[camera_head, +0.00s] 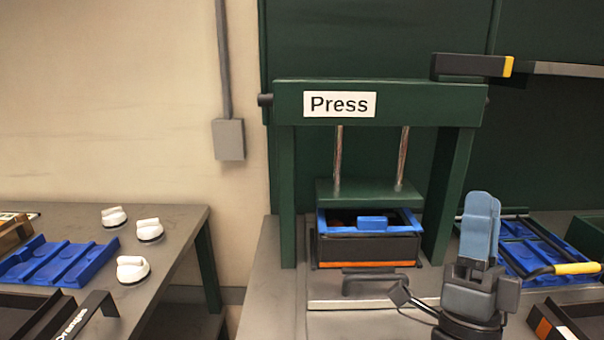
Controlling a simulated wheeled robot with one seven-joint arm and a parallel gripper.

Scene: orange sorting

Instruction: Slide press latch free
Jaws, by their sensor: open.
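The green press (420,105) with a white "Press" label stands on the grey bench. A black bar with a yellow end (473,66), possibly the latch, sits across the frame's upper right corner. Two metal rods run down to a green plate (369,192). Below the plate is a dark box (368,250) with a blue insert and an orange stripe. My gripper (480,205) points up, right of the box and well below the black bar. It is open and nothing shows in it; its blue fingers overlap in this view.
A black handle (376,279) lies in front of the box. A blue tray (530,250) and a yellow-ended black handle (577,268) are at right. The left table (185,222) holds white knobbed objects (132,268) and another blue tray (55,262). A gap separates the tables.

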